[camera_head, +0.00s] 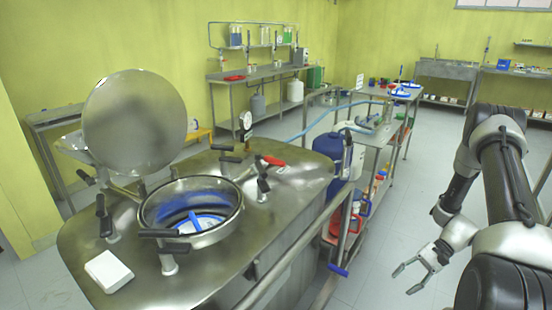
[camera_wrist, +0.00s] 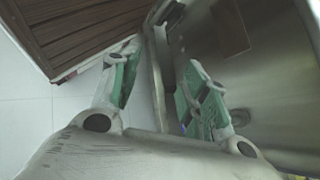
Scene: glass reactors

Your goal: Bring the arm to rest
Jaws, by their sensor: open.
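My gripper (camera_head: 408,279) hangs at the lower right of the head view, at the end of my folded arm. Its fingers are apart and nothing is between them. In the head view it is over the floor, to the right of the steel reactor table and apart from it. In the wrist view the two fingers of my gripper (camera_wrist: 158,90) are spread, with green pads facing each other. A thin upright metal edge shows behind the gap.
The reactor vessel (camera_head: 150,222) stands at the left with its round lid (camera_head: 134,122) raised. A white block (camera_head: 108,271) lies on its top. A steel rail (camera_head: 300,262) runs along its side. A blue drum (camera_head: 328,160) and a cart are behind. Grey floor (camera_head: 420,170) is clear at right.

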